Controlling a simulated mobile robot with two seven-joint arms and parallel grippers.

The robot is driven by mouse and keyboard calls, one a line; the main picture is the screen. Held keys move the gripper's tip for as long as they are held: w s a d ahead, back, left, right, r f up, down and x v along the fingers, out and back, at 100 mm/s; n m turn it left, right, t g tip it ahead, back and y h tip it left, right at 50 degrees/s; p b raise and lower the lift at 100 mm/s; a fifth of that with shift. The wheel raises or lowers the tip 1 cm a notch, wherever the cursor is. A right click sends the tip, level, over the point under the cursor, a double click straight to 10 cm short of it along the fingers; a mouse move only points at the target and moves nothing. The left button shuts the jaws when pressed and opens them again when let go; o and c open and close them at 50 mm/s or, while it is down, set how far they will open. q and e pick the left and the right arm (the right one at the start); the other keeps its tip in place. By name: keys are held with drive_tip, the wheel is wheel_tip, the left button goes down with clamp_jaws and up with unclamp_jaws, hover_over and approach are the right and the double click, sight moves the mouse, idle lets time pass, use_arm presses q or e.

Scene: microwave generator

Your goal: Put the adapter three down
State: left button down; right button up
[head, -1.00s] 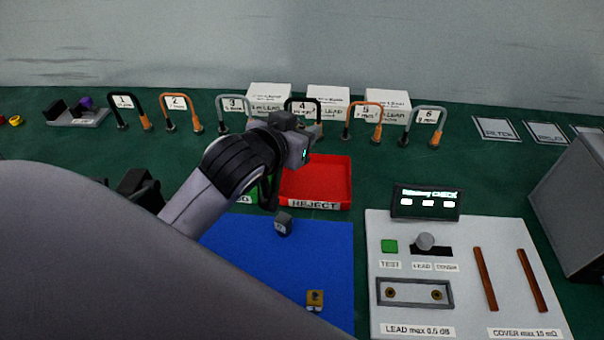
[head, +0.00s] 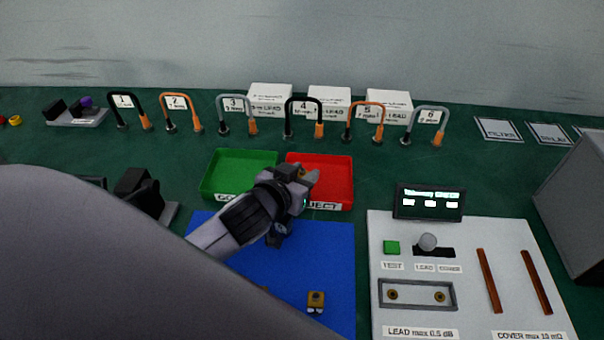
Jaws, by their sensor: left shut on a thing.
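My left gripper (head: 304,178) is over the front of the red REJECT tray (head: 344,175), near its border with the green tray. A small yellow adapter (head: 316,299) stands near the mat's front. My right gripper is not in view.
The green tray (head: 240,160) adjoins the red one. Numbered lead loops (head: 303,105) and white boxes (head: 388,104) line the back. A white test panel (head: 470,275) with a display (head: 428,203) stands right, beside a grey box (head: 575,210). The mat's right part is clear.

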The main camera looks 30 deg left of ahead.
use_arm(q)
drive_tip(key=shift+f, duration=0.55)
drive_tip(key=shift+s, duration=0.1)
drive_tip(key=c, duration=0.9)
unclamp_jaws()
drive_tip(key=shift+f, duration=0.1)
drive_tip(key=shift+o, duration=0.5)
drive_tip(key=shift+f+b, duration=0.1)
drive_tip(key=shift+b, duration=0.2)
drive_tip(key=shift+r+p, duration=0.35)
drive_tip(key=shift+r, duration=0.3)
drive_tip(key=v, duration=1.2)
drive_tip(key=shift+r, duration=0.1)
